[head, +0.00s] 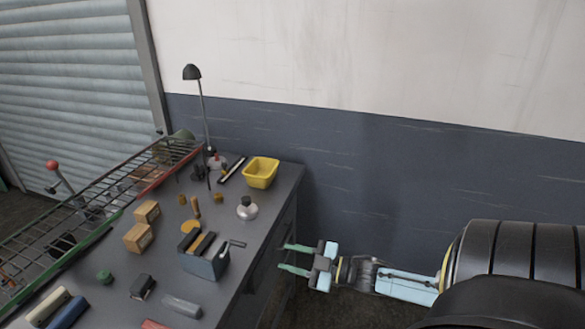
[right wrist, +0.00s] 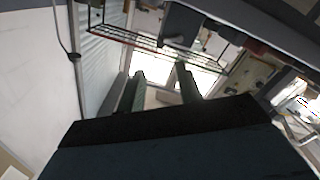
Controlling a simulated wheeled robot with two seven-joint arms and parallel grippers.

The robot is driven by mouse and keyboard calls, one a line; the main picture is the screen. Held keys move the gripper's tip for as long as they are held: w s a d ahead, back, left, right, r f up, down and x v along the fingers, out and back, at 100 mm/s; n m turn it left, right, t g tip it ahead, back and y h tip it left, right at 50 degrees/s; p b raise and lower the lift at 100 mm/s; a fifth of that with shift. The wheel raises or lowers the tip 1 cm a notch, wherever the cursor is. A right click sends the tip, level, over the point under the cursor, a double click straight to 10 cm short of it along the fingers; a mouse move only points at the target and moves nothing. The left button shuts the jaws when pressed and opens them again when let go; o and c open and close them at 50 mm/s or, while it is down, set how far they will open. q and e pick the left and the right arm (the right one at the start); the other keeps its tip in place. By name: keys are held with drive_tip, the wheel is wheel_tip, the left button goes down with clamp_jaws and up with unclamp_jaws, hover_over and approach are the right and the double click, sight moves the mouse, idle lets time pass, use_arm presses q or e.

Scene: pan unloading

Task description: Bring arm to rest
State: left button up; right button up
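My right gripper (head: 284,257) is in the head view, to the right of the workbench (head: 262,225), beside its right side. Its two green fingers point left and stand apart with nothing between them. In the right wrist view the two dark fingers (right wrist: 158,92) also stand apart, with no object held. My left gripper is in neither view.
The bench holds a yellow bin (head: 261,172), a desk lamp (head: 192,73), a blue box (head: 205,262) of tools, cardboard boxes (head: 138,237) and a wire rack (head: 75,222). A wall (head: 400,165) stands behind. Floor shows right of the bench.

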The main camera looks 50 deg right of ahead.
idle(0.3)
drive_tip(key=s+f+m+g+h+b, duration=0.15)
drive_tip(key=s+f, duration=0.25)
drive_tip(key=f, duration=0.6)
drive_tip(key=s+f+m+g+h+b, duration=0.1)
drive_tip(key=s+f+m+g+h, duration=0.25)
drive_tip(key=f, duration=0.65)
drive_tip(key=s+f+m+g+h+b, duration=0.15)
drive_tip(key=s+f, duration=0.25)
drive_tip(key=f, duration=0.6)
drive_tip(key=s+a+f+m+g+b, duration=0.1)
drive_tip(key=s+a+f+g, duration=0.3)
drive_tip(key=s+a+f, duration=0.4)
drive_tip(key=s+a+f+m+g+b, duration=0.1)
drive_tip(key=s+a+f+g+b, duration=0.1)
drive_tip(key=s+a+f+g, duration=0.3)
drive_tip(key=s+a+f, duration=0.4)
drive_tip(key=s+f, duration=0.1)
drive_tip(key=s, duration=0.5)
